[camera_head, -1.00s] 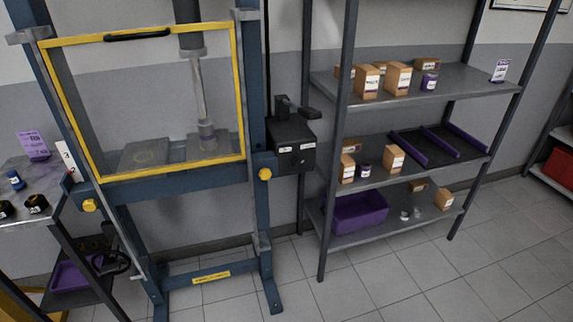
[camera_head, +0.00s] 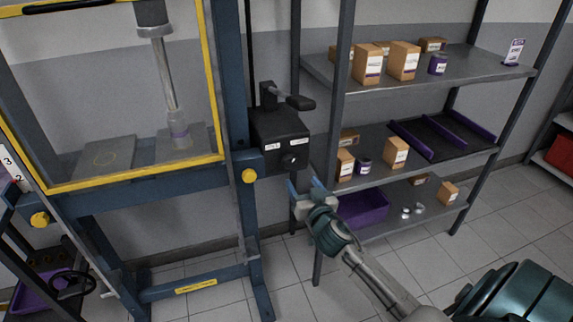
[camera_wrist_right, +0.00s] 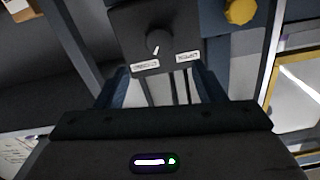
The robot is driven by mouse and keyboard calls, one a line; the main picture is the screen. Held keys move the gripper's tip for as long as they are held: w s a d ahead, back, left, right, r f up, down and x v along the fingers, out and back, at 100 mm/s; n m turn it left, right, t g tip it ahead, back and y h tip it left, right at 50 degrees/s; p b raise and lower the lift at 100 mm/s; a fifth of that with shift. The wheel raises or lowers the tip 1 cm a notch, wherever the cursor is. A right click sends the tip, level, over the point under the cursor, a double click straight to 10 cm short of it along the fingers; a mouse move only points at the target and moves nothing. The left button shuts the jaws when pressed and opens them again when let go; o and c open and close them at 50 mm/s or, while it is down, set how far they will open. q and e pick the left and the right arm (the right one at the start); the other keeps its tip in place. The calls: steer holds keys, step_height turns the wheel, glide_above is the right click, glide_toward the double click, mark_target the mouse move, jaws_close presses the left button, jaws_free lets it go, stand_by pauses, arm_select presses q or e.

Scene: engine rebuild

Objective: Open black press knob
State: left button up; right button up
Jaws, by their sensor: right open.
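The black press knob (camera_head: 291,160) is a small round dial on the lower front of a black control box (camera_head: 272,128) on the press's right post. In the right wrist view the knob (camera_wrist_right: 158,43) carries a white pointer mark, with a white label on either side. My right gripper (camera_head: 304,185) is open and empty, just below and slightly right of the knob, apart from it. In the wrist view its two fingers (camera_wrist_right: 158,82) point toward the box, with the knob beyond their tips. My left gripper is not in view.
The blue press frame (camera_head: 238,100) with its yellow-edged guard (camera_head: 120,178) stands left. A black lever (camera_head: 287,97) tops the box. A grey shelf rack (camera_head: 440,85) with boxes and a purple bin (camera_head: 362,208) stands close on the right. Floor in front is clear.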

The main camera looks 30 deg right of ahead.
mark_target(291, 163)
steer(key=p+x, duration=0.2)
steer(key=x, duration=0.7)
steer(key=shift+w+p, duration=0.3)
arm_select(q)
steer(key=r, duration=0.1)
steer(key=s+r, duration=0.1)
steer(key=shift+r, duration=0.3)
arm_select(e)
steer(key=c, duration=1)
